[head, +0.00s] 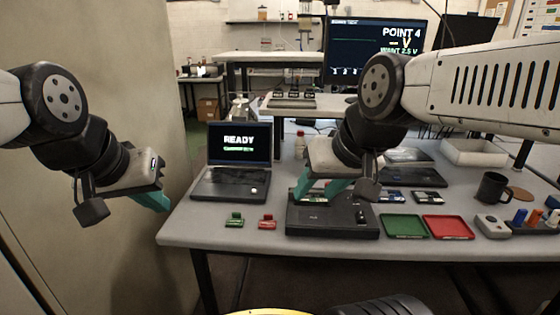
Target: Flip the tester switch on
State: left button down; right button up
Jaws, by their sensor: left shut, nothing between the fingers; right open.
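The tester appears to be the flat black box (330,226) near the front of the grey table. A small dark knob or lever (361,216) stands on its right side; I cannot tell which way it is set. My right gripper (314,192) is open, with teal fingers over the left rear part of the box. The gripper hides part of the box top, and whether it touches is unclear. My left gripper (155,201) is shut and empty, off the table's left edge. A laptop (232,182) shows READY. A monitor (372,52) reads POINT 4 and WANT 2.5 V.
A green piece (234,219) and a red piece (268,221) lie left of the box. A green tray (404,227) and a red tray (447,228) lie to its right, with a grey button box (491,226) and a dark mug (493,187) beyond.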

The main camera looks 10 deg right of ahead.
aim_at(360, 215)
jog(key=k+l+z, duration=0.1)
jog(key=z, duration=0.35)
jog(key=l+z, duration=0.15)
jog(key=z, duration=0.35)
jog(key=k, duration=0.05)
